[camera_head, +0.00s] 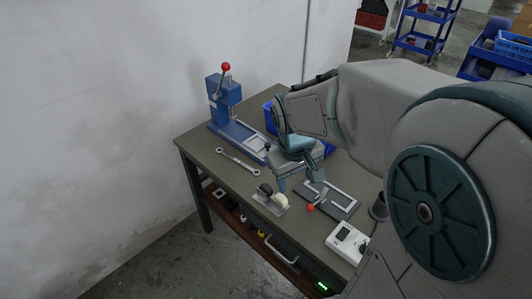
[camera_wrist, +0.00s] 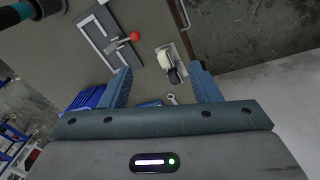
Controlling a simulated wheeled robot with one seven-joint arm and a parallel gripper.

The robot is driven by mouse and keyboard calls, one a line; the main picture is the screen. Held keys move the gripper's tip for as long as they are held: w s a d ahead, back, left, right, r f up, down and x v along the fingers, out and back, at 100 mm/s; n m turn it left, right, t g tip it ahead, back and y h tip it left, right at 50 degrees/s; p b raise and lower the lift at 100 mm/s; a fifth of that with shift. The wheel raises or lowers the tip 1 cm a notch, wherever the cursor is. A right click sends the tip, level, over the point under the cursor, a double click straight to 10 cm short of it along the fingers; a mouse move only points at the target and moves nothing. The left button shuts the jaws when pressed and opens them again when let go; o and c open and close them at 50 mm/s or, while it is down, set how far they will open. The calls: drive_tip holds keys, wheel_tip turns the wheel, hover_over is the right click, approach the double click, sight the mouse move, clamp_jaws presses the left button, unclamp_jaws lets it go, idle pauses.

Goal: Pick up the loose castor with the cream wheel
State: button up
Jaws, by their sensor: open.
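The castor with the cream wheel (camera_head: 280,199) is on the table near its front edge, beside a dark wheel (camera_head: 264,188) over a pale plate. In the wrist view the cream wheel (camera_wrist: 165,58) and the dark wheel (camera_wrist: 174,76) appear close together; I cannot tell whether they share one plate. My gripper (camera_wrist: 161,68) is open, and its blue fingers frame the wheels from above, with nothing held. In the head view my gripper (camera_head: 298,181) is over the table just behind the castor, partly hidden by my arm.
A grey fixture with a red knob (camera_head: 310,208) lies right of the castor. A blue press (camera_head: 226,100) stands at the far left corner, with a wrench (camera_head: 238,162) before it. A white box (camera_head: 347,241) is at the front right. A blue bin (camera_head: 270,118) is behind my gripper.

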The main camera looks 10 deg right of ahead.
sight(280, 195)
drive_tip(key=w+f+n+g+y, duration=0.1)
drive_tip(key=w+f+n, duration=0.3)
drive_tip(key=w+f, duration=0.65)
drive_tip(key=f, duration=1.3)
drive_tip(key=shift+w+a+p, duration=0.15)
drive_tip(key=shift+w+p, duration=0.15)
drive_tip(key=shift+w, duration=0.1)
drive_tip(key=shift+c, duration=0.3)
drive_tip(key=c, duration=1.2)
drive_tip(key=shift+o, duration=0.2)
drive_tip(key=shift+r, duration=0.2)
